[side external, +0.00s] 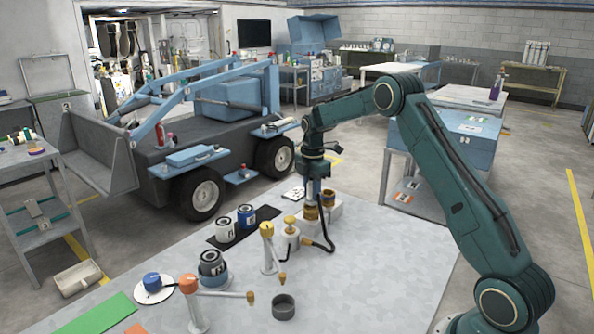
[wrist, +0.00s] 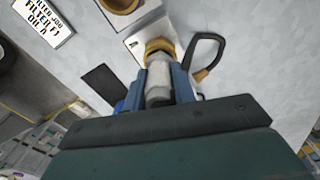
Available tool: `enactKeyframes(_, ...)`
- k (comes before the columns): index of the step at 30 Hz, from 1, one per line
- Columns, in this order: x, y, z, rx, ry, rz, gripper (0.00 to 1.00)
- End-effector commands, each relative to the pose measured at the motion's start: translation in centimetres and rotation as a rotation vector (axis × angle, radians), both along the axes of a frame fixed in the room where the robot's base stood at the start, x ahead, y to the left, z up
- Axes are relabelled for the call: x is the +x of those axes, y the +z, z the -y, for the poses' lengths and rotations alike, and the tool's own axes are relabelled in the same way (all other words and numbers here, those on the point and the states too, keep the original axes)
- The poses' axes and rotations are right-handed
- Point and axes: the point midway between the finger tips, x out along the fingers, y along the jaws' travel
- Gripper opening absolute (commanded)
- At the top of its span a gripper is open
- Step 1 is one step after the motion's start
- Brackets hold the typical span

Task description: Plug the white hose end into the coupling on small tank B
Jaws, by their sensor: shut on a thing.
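The hose end's tip meets a gold ring, the coupling (wrist: 158,46), on a white block (wrist: 150,28). I cannot tell how deep the tip sits in it. I cannot read which tank is B.
A white canister with a gold top (side external: 290,238) and a black hose stands close to the left. A yellow-topped post (side external: 267,231), an orange-topped post (side external: 188,285), several cans (side external: 211,263) and a dark round cup (side external: 284,306) stand nearer. The table's right side (side external: 385,260) is clear.

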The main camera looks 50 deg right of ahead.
Motion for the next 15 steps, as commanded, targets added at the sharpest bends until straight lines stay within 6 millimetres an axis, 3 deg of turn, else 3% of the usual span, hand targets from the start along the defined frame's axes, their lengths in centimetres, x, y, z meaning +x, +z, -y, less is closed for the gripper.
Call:
enactKeyframes(8,0.1,3.0,0.0,-0.002,0.000,0.005,0.00)
enactKeyframes(15,0.1,7.6,0.1,-0.003,0.000,0.007,0.00)
